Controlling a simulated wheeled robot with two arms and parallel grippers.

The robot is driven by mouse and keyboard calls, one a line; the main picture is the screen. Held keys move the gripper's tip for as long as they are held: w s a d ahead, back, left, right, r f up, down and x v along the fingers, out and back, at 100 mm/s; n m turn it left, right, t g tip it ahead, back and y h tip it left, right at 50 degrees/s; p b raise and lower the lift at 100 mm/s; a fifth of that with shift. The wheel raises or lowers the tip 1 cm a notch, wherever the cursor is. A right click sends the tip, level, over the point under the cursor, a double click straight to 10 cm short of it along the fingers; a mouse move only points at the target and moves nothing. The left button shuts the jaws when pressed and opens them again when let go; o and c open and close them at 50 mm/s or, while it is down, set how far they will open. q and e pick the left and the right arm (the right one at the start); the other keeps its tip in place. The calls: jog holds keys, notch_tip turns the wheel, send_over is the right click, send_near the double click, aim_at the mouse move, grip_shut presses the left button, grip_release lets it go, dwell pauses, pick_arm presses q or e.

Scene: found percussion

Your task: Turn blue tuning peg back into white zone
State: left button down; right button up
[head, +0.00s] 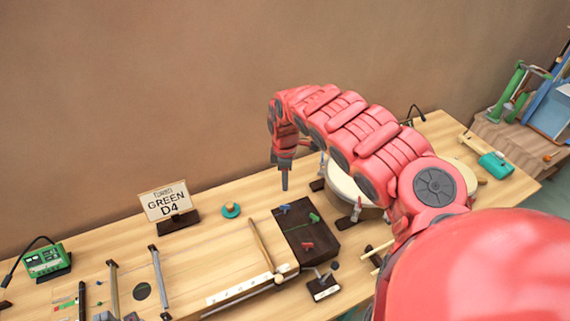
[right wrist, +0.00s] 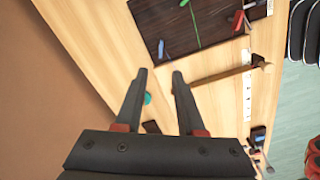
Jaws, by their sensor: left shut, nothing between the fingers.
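The dark tuning board (head: 300,228) lies on the workbench with a blue peg (head: 285,208), a green peg (head: 314,217) and a red peg (head: 307,245). In the right wrist view the blue peg (right wrist: 162,48) shows just beyond the fingertips, near a green string. I cannot make out a white zone beside it. My right gripper (head: 285,187) points down behind the board, above the bench and apart from the peg. In the right wrist view its fingers (right wrist: 160,74) are open and empty.
A sign reading "GREEN D4" (head: 165,205) and a turquoise knob (head: 231,210) stand left of the board.

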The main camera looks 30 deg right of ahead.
notch_tip(320, 180, up, 5)
jog(key=shift+f, duration=0.15)
dwell(0.3)
jog(key=shift+s, duration=0.1)
